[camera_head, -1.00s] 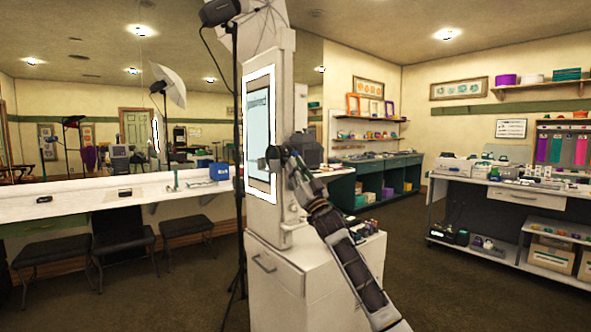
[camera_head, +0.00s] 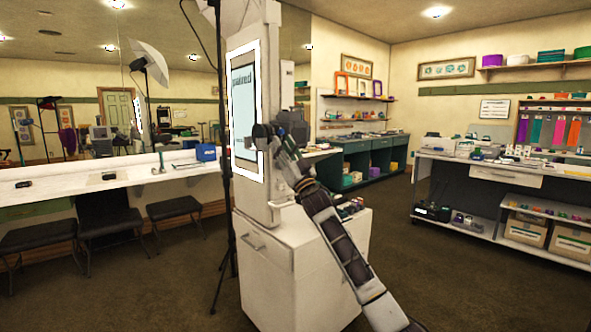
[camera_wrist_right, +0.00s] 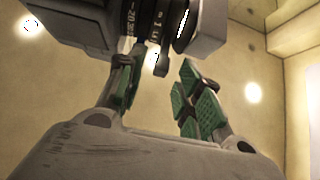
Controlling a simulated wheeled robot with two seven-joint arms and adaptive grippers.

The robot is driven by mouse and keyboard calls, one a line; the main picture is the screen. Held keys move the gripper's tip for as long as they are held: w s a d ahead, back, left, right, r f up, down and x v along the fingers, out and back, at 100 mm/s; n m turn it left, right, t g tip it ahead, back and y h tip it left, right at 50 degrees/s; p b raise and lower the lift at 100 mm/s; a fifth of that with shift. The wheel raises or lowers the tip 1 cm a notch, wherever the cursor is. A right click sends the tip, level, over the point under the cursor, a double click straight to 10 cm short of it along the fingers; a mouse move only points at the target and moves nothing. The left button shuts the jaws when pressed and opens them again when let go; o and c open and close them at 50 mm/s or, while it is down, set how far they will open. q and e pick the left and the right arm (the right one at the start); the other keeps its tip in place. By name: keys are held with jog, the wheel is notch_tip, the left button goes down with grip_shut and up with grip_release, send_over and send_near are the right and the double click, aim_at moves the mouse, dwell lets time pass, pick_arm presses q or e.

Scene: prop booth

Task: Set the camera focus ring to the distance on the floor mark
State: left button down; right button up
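The camera's dark lens (camera_wrist_right: 148,18) shows at the top of the right wrist view, with white distance numbers on its rings, next to a grey boxy body (camera_wrist_right: 75,20). My right gripper (camera_wrist_right: 160,90) is open below the lens, with one green-padded finger at left and one at right. The fingertips are close to the lens, but I cannot tell whether they touch it. In the head view my right gripper (camera_head: 264,135) is in front of the white booth's lit screen (camera_head: 243,105), near a dark boxy shape. My left gripper is out of view. I cannot make out a floor mark.
A white cabinet (camera_head: 280,270) stands under the booth column. A long white counter (camera_head: 60,190) with black stools (camera_head: 105,230) is at left. A workbench (camera_head: 495,170) stands at right. Dark floor (camera_head: 400,260) is clear between cabinet and workbench.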

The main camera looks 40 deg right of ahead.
jog(key=v, duration=1.1)
jog(key=shift+s+f, duration=0.15)
dwell(0.5)
jog(key=shift+d, duration=0.1)
jog(key=shift+f, duration=0.1)
dwell(0.5)
